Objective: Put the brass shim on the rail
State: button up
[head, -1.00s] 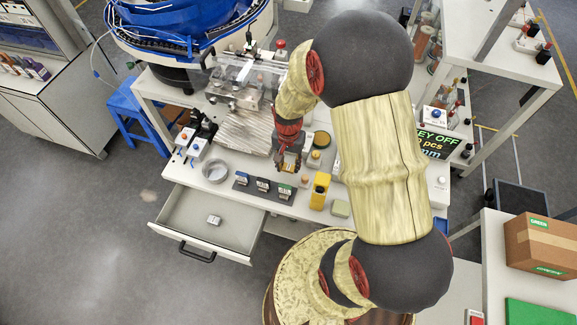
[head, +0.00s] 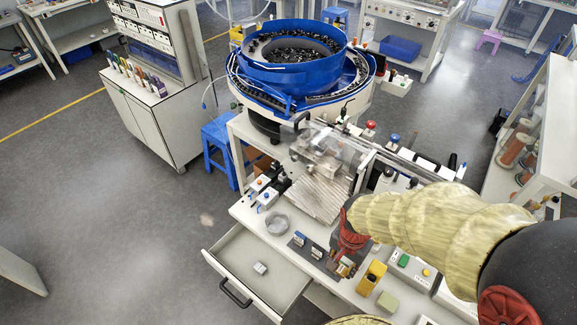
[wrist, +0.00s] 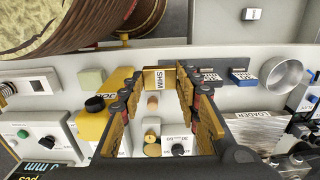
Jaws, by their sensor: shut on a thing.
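My gripper (wrist: 160,105) has its two fingers closed on the brass shim (wrist: 153,80), a small gold block with a SHIM label at the fingertips. In the head view my gripper (head: 346,264) is over the bench by the right end of a dark strip, left of a yellow block. The shim is small and partly hidden there. I cannot tell for sure which part is the rail; a clear-covered metal track (head: 327,146) runs from the blue feeder bowl (head: 293,50), behind my gripper. I cannot tell whether the shim touches the bench.
The yellow block (head: 372,277), a green pad (head: 388,302) and a round dish (head: 277,224) stand nearby. A ribbed metal plate (head: 319,197) lies behind. An open drawer (head: 240,262) holds a small block.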

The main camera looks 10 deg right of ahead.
jog(key=shift+n, duration=0.4)
jog(key=shift+w+r+n, duration=0.1)
jog(key=shift+w+n, duration=0.05)
jog(key=shift+n, duration=0.15)
jog(key=w+r+n, duration=0.2)
jog(key=w+n, duration=0.5)
jog(key=w, duration=1.1)
jog(key=w+a+f, duration=0.1)
jog(key=f, duration=0.2)
jog(key=w+a+f+n+b, duration=0.1)
jog(key=w+f, duration=0.1)
jog(key=w+a+f+n, duration=0.1)
jog(key=w+a+f, duration=0.1)
jog(key=f, duration=0.1)
jog(key=shift+w+f+b, duration=0.25)
jog(key=shift+f+b, duration=0.05)
jog(key=shift+f, duration=0.05)
